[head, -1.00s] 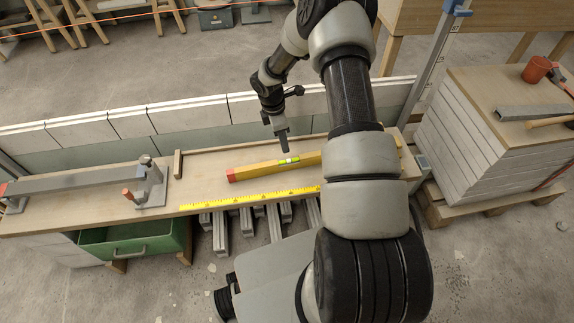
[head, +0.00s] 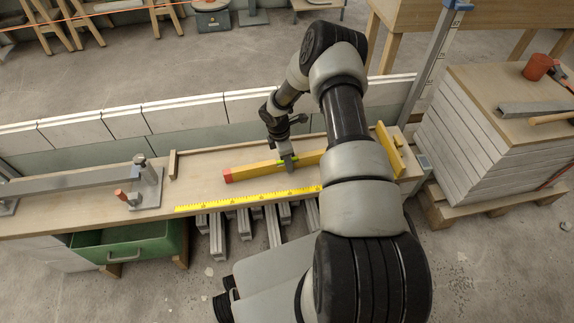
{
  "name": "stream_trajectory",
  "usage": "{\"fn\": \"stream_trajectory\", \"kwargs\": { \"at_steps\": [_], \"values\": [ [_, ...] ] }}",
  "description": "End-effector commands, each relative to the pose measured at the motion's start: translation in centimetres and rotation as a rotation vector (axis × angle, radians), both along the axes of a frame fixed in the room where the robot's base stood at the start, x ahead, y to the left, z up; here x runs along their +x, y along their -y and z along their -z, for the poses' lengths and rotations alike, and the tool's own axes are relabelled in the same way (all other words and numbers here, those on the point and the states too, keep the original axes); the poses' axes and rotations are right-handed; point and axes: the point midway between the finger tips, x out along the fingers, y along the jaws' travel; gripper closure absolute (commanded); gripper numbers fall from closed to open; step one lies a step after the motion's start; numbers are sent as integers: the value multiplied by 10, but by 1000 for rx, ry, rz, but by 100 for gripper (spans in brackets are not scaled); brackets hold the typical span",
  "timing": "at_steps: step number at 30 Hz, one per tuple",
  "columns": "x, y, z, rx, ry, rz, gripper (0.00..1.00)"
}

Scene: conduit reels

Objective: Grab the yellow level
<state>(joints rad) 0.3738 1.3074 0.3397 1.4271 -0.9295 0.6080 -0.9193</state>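The yellow level (head: 250,173) lies flat on the wooden workbench (head: 222,194), with a red cap at its left end and a green vial area near its middle. My arm hides its right part. My gripper (head: 289,166) points down at the level's middle, right at the vial, and its fingertips overlap the level in the picture. From this angle I cannot tell whether the fingers are closed on it or only around it.
A yellow ruler (head: 250,200) lies along the bench's front edge. A grey metal clamp (head: 145,185) stands at left. Another yellow piece (head: 388,150) is right of my arm. A green drawer (head: 125,245) sits open below. White blocks (head: 185,120) line the back.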

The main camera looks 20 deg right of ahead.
Motion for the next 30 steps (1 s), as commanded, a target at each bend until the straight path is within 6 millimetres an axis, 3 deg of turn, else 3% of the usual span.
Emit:
{"fn": "stream_trajectory", "kwargs": {
  "at_steps": [5, 12, 23, 30],
  "values": [
    [0, 0, -1, 0, 1, 0, 59],
    [0, 0, -1, 0, 1, 0, 100],
    [1, 0, -5, 0, 2, 0, 100],
    [2, 1, -43, -2, 5, 1, 100]
  ]
}}
